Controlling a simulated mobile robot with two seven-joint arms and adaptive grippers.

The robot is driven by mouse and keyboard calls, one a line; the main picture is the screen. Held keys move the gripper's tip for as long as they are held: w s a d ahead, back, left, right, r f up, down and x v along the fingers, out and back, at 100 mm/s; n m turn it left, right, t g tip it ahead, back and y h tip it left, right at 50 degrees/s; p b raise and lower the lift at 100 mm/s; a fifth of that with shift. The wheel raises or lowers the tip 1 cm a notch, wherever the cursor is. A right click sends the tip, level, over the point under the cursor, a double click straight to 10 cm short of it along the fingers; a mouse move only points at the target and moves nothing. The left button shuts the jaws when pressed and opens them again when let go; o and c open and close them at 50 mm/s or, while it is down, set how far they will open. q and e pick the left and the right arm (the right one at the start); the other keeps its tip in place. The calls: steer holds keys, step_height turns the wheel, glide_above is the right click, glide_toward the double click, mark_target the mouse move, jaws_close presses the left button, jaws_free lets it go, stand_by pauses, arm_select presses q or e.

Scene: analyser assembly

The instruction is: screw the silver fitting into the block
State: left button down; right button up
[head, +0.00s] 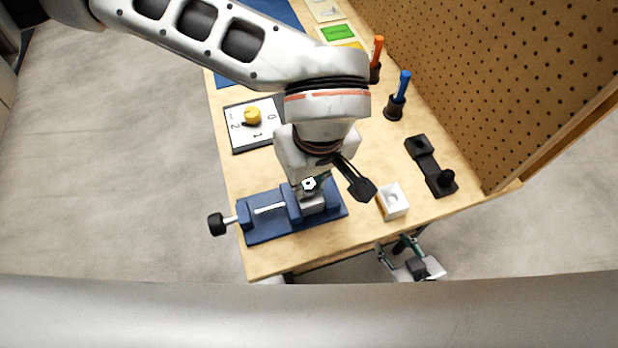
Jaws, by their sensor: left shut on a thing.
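A blue vise (262,232) stands at the table's near left edge, with a pale grey block (313,204) between its jaws. The silver fitting (309,184) shows as a small bright hexagon with a dark centre, just above the block. My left gripper (313,180) is over the vise, shut on the fitting; its wrist and links cover part of the grip. Whether the fitting touches the block or sits in a hole cannot be told. My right gripper (396,247) is beyond the table's near edge, with its fingers apart and empty.
A small white open box (392,202) and a black fixture (431,166) stand right of the vise. A numbered dial board with a yellow knob (252,116) lies behind it. Blue (400,88) and orange (377,52) handled tools stand in holders by the pegboard (510,75).

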arm_select(q)
steer(key=shift+m, duration=0.6)
steer(key=m, duration=0.3)
steer(key=shift+m+h, duration=0.4)
steer(key=m, duration=0.2)
steer(key=shift+a+m+b, duration=0.1)
steer(key=shift+m+b, duration=0.2)
steer(key=shift+m, duration=0.8)
steer(key=shift+h, duration=0.3)
